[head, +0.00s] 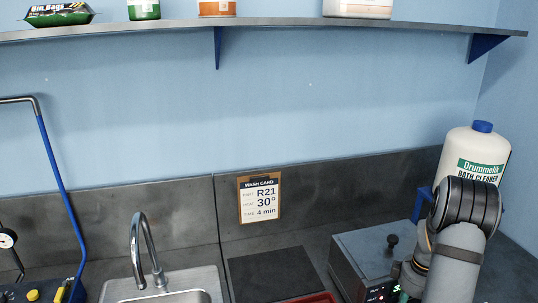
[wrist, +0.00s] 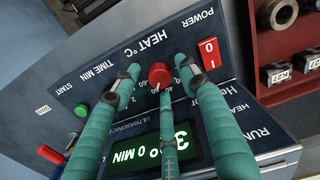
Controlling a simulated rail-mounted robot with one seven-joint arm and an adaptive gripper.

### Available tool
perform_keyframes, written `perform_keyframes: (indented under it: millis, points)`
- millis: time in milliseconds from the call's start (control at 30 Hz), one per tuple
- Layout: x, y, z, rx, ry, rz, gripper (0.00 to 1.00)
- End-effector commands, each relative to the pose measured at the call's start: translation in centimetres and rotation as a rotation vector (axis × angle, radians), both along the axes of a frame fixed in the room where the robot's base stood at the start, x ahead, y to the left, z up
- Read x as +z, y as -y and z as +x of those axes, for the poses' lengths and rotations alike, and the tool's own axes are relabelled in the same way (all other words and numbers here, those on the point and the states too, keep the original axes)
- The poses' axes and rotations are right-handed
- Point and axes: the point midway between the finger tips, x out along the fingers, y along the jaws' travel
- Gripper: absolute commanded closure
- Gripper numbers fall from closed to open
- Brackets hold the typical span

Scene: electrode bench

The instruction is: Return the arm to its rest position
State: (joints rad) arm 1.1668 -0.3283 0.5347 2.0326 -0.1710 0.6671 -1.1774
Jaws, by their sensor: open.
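My gripper (wrist: 157,72) is open, with teal fingers spread in front of the panel of the ultrasonic cleaner (wrist: 70,85). Two fingertips lie either side of the red heat knob (wrist: 160,75), and a thinner teal finger runs up to it between them. I cannot tell whether any finger touches the knob. The lit green display (wrist: 125,158) is partly hidden behind the fingers and shows "0 MIN". In the head view the cleaner (head: 365,250) stands at the lower right, with my arm (head: 460,235) bent down over its right side. My gripper is mostly hidden there.
A bath cleaner bottle (head: 478,150) stands behind my arm. A wash card (head: 260,198) reads R21, 30°, 4 min. A sink with a tap (head: 140,245) lies left, with a dark mat (head: 275,272) beside it. A shelf (head: 280,24) runs above. A red rack (wrist: 290,50) is beside the panel.

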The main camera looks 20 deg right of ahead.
Motion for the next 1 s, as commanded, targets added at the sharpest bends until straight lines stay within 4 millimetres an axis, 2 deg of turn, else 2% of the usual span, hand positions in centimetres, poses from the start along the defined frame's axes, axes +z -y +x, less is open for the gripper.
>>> perform_keyframes:
  millis: [33,400,600,800,1000]
  points:
    - [0.6,0.0,-0.1,0.076,-0.001,0.002,0.57]
    - [0.6,0.0,-0.1,0.683,-0.001,0.002,0.57]
    - [0.4,0.0,0.0,0.917,0.000,0.000,0.57]
    - [1.6,0.1,0.1,0.906,0.001,-0.003,0.57]
    - [1.9,0.0,0.0,0.904,0.000,0.000,0.57]
